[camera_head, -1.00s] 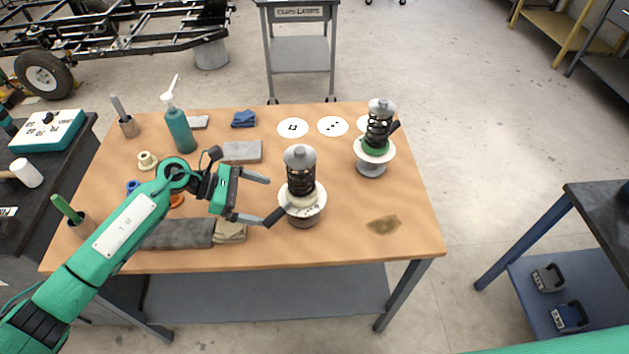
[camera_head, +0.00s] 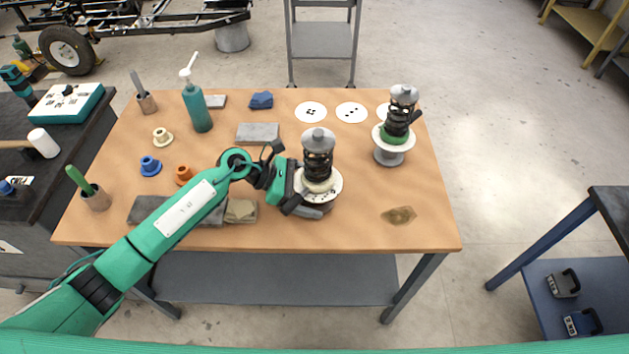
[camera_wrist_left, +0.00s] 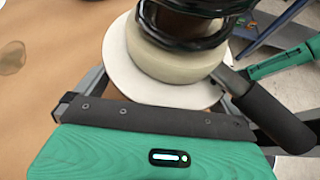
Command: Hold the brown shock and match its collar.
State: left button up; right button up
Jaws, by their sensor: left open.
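The brown shock (camera_head: 318,165) stands upright on the table, with a black spring around a brown body and a cream collar (camera_head: 320,184) above its white disc. Its brown body and cream collar (camera_wrist_left: 176,72) also show in the left wrist view. My left gripper (camera_head: 318,208) is open, low at the shock, its fingers reaching to either side below the disc. Contact cannot be told. A second shock (camera_head: 396,120) with a green collar stands at the right. Loose cream (camera_head: 162,137), blue (camera_head: 150,166) and orange (camera_head: 183,175) collars lie at the left. My right gripper is not in view.
Marked white discs (camera_head: 311,112) lie along the back of the table. A pump bottle (camera_head: 197,108), a grey block (camera_head: 258,133) and a tan cloth (camera_head: 241,211) are nearby. The front right table is clear except for a stain (camera_head: 399,215).

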pick_arm(q)
jog(key=shift+s+d, duration=0.1)
jog(key=shift+d, duration=0.05)
jog(key=shift+f, duration=0.1)
jog(key=c, duration=1.9)
jog(key=shift+c, duration=0.2)
